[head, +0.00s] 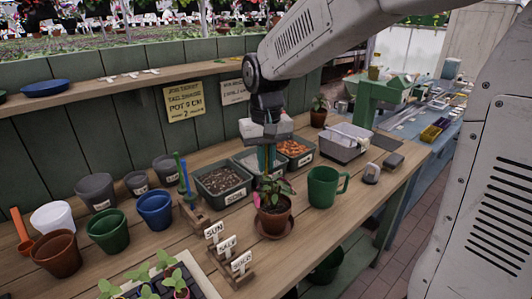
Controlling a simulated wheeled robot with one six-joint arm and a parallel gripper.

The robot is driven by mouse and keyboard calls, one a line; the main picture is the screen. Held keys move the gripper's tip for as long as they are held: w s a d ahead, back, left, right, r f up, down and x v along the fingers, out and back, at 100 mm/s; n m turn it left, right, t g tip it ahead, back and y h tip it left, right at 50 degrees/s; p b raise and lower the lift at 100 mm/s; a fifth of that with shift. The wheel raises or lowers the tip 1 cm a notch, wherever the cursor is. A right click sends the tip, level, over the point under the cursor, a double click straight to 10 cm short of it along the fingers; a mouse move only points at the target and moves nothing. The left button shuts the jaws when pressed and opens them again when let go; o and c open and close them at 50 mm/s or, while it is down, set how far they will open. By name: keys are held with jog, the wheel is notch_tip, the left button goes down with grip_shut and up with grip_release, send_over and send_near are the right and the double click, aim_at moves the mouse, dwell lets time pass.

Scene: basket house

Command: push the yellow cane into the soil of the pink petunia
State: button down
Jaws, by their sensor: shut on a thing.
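My gripper (265,143) points down above the potted plant at the middle of the bench.
A green mug (323,187) stands close right of the pot. Trays of soil (222,187) and orange bits (297,152) lie behind. A rack with blue and green canes (184,178) is left. White labels (227,243) stand in front. Blue, green and brown pots (108,230) fill the left.

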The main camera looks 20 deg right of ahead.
jog(key=shift+f, duration=0.4)
dwell(0.3)
jog(key=c, duration=1.4)
grip_release()
jog(key=shift+c, duration=0.2)
notch_tip(320, 180, up, 8)
jog(key=shift+f, duration=0.15)
